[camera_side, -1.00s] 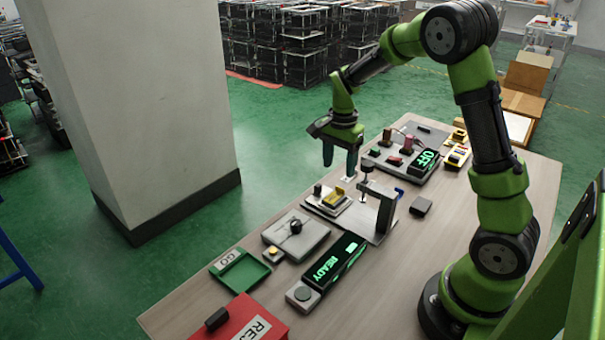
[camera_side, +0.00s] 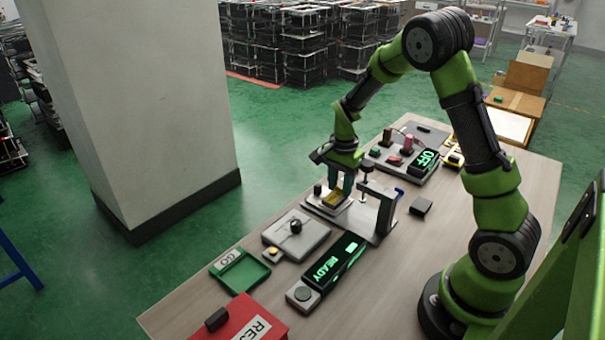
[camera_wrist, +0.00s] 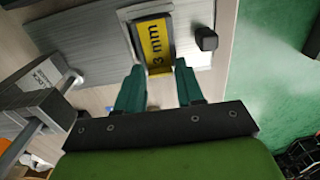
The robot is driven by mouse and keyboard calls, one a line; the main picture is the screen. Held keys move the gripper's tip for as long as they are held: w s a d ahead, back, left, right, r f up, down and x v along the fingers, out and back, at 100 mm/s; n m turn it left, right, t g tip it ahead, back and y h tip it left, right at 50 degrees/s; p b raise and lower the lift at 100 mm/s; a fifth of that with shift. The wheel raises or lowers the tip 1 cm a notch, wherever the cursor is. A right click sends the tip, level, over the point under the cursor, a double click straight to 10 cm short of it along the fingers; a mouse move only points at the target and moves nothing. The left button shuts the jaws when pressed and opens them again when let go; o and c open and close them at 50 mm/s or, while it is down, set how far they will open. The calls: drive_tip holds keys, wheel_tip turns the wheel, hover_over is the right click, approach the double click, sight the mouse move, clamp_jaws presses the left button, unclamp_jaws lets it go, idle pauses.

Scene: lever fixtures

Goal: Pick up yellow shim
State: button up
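The yellow shim (camera_wrist: 156,42) is marked "3 mm" and lies on a grey plate (camera_wrist: 90,45) of a fixture. In the side view the yellow shim (camera_side: 333,199) is partly hidden by my fingers. My gripper (camera_wrist: 160,80) is open, with its two green fingers on either side of the shim's near end and apart from it. In the side view my gripper (camera_side: 341,188) is low over the fixture, right above the shim. Whether the fingertips reach down to the shim's height is hard to tell.
A clamp post (camera_side: 378,205) stands close on the right of the shim, and a small black knob (camera_wrist: 207,39) sits beside it. A READY display (camera_side: 335,262), a green GO tray (camera_side: 240,270) and a red box (camera_side: 240,320) lie nearer. An OFF display (camera_side: 424,163) stands farther back.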

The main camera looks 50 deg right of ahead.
clamp_jaws()
